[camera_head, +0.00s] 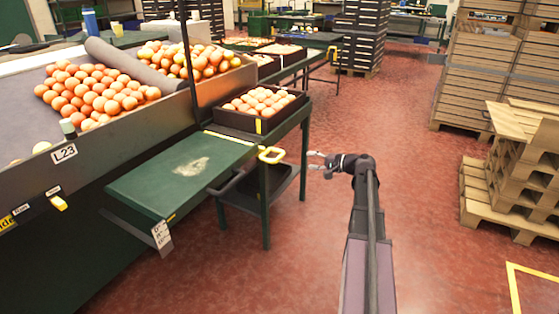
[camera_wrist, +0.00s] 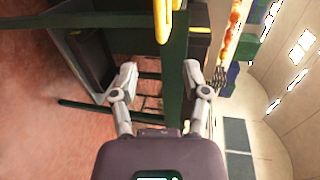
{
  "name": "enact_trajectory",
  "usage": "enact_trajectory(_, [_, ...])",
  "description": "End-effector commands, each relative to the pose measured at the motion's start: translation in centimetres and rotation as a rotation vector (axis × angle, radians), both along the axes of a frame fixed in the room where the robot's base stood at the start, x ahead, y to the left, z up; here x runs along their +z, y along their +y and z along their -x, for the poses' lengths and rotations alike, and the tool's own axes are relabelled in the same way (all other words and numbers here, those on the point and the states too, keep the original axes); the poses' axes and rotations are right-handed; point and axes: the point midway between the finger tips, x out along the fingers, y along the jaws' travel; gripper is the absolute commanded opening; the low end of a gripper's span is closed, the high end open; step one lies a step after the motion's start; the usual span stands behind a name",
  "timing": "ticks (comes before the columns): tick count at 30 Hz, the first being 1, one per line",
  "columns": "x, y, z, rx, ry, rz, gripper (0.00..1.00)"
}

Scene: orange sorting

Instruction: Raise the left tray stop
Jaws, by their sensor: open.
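A yellow loop-shaped handle (camera_head: 271,154), which looks like the tray stop, sits at the near corner of the dark green roller table. It appears lowered, lying roughly level with the table top, though I cannot be sure. Yellow parts also show at the top edge of the wrist view (camera_wrist: 163,20). My gripper (camera_head: 312,160) is open and empty, to the right of the loop and apart from it. In the wrist view my gripper's (camera_wrist: 160,80) fingers are spread, with a green table leg between them.
A black crate of oranges (camera_head: 232,117) stands on the table behind the loop. A green side shelf (camera_head: 180,172) and the sorting bin of oranges (camera_head: 30,113) lie left. Wooden pallets (camera_head: 510,205) stand right. The red floor around my arm is clear.

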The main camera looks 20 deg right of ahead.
Motion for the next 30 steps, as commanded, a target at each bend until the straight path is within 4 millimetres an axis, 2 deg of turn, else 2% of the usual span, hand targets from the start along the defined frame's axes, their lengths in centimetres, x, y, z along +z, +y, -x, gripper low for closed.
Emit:
enact_trajectory(8, [-0.1,0.2,-0.2,0.001,0.000,0.001,0.60])
enact_trajectory(14, [-0.4,0.9,-1.3,0.002,0.001,0.002,0.60])
enact_trajectory(30, [-2.1,5.3,-7.4,0.003,0.001,0.002,0.60])
